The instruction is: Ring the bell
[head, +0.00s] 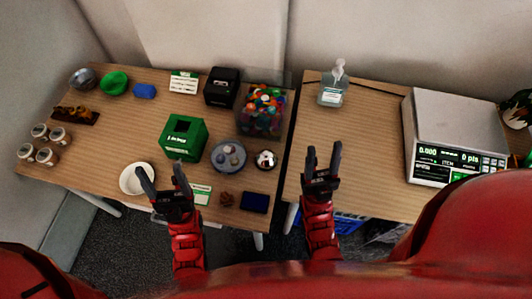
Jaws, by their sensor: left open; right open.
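The bell (266,159) is a small round silver dome with a dark base. It stands on the left wooden table (130,110) near its right edge, right of a grey round tray. My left gripper (163,180) is open and empty, over the front edge of the left table, below and to the left of the bell. My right gripper (323,157) is open and empty, over the right table (305,115) near its left edge, to the right of the bell. Neither gripper touches the bell.
Around the bell are the grey tray (228,157), a green box (184,138), a clear bin of colourful balls (262,109), and a dark blue flat item (255,201). A white bowl (135,178) is near my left gripper. A scale (455,135) and pump bottle (333,90) stand on the right table.

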